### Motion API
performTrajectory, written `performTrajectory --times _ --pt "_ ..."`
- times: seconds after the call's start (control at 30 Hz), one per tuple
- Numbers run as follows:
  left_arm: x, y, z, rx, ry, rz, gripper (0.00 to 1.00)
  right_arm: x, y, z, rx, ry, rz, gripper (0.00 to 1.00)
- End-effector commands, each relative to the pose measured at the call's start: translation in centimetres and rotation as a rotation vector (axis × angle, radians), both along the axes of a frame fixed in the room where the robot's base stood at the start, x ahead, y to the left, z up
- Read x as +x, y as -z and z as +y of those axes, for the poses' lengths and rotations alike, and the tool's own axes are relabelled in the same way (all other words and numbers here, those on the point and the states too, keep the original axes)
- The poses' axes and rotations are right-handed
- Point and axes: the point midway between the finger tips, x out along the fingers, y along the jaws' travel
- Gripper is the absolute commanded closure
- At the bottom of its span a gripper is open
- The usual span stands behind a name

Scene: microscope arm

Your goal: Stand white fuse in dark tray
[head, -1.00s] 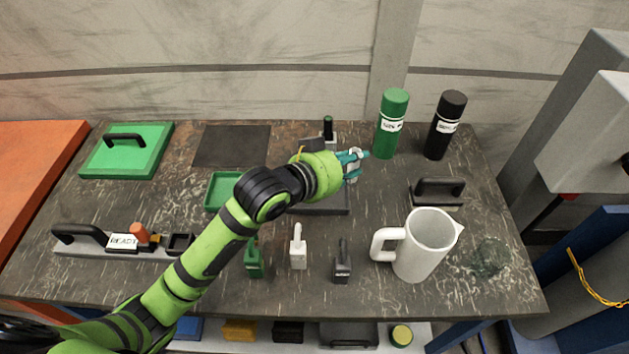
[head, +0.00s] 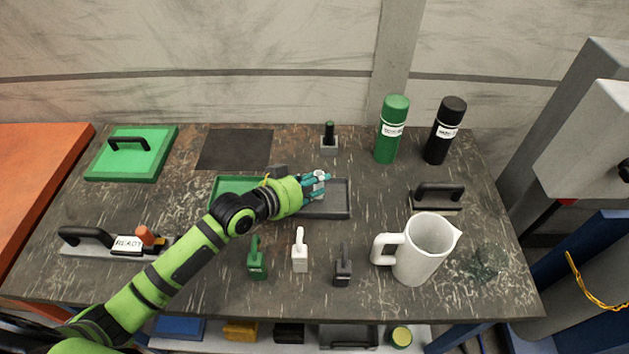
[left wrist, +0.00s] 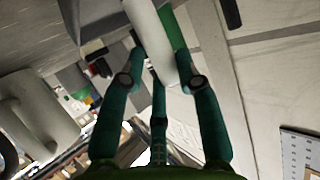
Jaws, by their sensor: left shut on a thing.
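My left gripper (head: 316,184) is shut on a pale, rod-like thing, which I take as the white fuse; it shows between the fingers in the left wrist view (left wrist: 150,40). In the head view the fingers hide most of it. The gripper is over the dark tray (head: 347,199), a shallow rectangular tray near the table's middle. I cannot tell the height or whether the fuse touches the tray. My forearm and wrist cover the tray's left part. My right gripper is not in view.
A green tray (head: 232,185) adjoins on the left. Green (head: 257,262), white (head: 300,255) and dark (head: 342,270) handled pieces stand in front. A white pitcher (head: 425,250) is front right. Green (head: 391,130) and black (head: 445,130) cylinders stand behind.

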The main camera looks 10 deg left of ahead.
Motion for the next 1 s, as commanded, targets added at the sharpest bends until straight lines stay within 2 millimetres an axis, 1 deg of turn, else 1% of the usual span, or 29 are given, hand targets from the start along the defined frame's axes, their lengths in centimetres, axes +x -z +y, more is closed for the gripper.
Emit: performTrajectory --times 0.13,0.17,0.2,0.47,0.57,0.63,0.77,1.0 --pt "0.0 0.2 0.0 0.000 0.000 0.000 1.00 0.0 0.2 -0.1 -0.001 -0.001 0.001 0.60" --pt "0.0 0.2 0.0 0.000 0.000 0.000 0.55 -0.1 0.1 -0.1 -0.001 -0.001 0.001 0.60" --pt "0.0 0.1 0.0 0.000 0.000 0.000 0.43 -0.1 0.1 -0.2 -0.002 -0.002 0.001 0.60" --pt "0.0 0.1 0.0 0.000 0.000 0.000 0.43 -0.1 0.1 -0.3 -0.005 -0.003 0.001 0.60" --pt "0.0 -0.2 0.0 -0.001 0.000 -0.001 0.43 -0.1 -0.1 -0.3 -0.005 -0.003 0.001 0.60" --pt "-0.4 -0.1 0.3 0.001 0.000 0.001 0.43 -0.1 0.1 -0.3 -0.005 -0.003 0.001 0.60" --pt "-1.9 -0.7 1.2 0.002 0.000 0.001 0.43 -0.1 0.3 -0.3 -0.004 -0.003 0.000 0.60" --pt "-6.0 -2.6 3.9 0.004 0.001 0.002 0.43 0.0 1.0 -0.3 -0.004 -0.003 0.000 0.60"
